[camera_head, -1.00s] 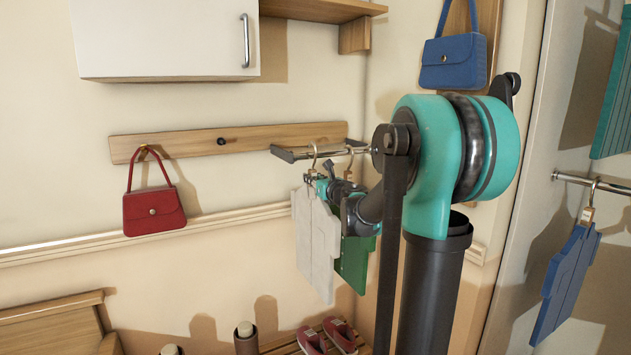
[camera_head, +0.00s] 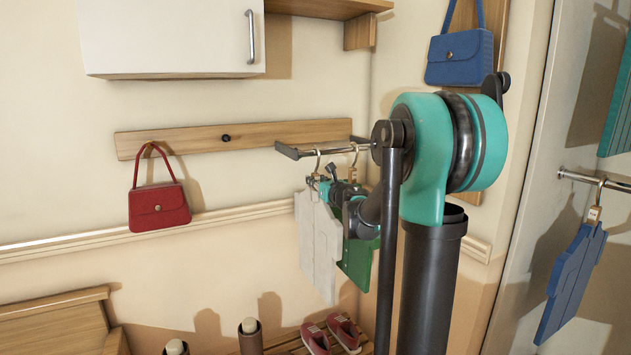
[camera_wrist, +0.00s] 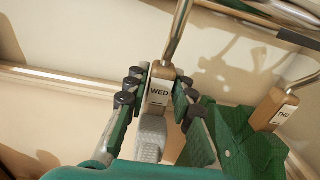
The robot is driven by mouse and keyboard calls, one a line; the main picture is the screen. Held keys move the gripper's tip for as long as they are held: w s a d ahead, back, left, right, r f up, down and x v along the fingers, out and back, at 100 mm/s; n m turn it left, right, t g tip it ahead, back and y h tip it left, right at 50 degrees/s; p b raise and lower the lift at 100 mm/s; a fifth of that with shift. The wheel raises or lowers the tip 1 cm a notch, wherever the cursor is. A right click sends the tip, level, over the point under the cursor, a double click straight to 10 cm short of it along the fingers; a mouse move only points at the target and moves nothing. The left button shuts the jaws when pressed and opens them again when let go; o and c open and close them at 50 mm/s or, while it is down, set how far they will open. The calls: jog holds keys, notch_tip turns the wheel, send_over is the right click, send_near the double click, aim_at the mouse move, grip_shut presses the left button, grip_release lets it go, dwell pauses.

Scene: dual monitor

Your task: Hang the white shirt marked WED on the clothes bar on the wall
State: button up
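The white shirt (camera_head: 319,245) hangs upright below the clothes bar (camera_head: 335,149) on the wall. Its hook (camera_head: 317,157) is at the bar in the head view; whether the bar bears its weight cannot be told. In the wrist view the WED tag (camera_wrist: 160,91) is between the fingers of my gripper (camera_wrist: 161,95), which look closed against its sides. The white cloth (camera_wrist: 151,139) shows below the tag. In the head view my gripper (camera_head: 323,184) is small and partly hidden by my arm at the shirt's top.
A green shirt (camera_head: 357,258) hangs just right of the white one, with a THU tag (camera_wrist: 283,107). A red handbag (camera_head: 159,207) hangs on the wall rail to the left. A blue handbag (camera_head: 460,57) and a blue shirt (camera_head: 571,280) are to the right.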

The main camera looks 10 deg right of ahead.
jog(key=o, duration=0.3)
jog(key=shift+o, duration=0.2)
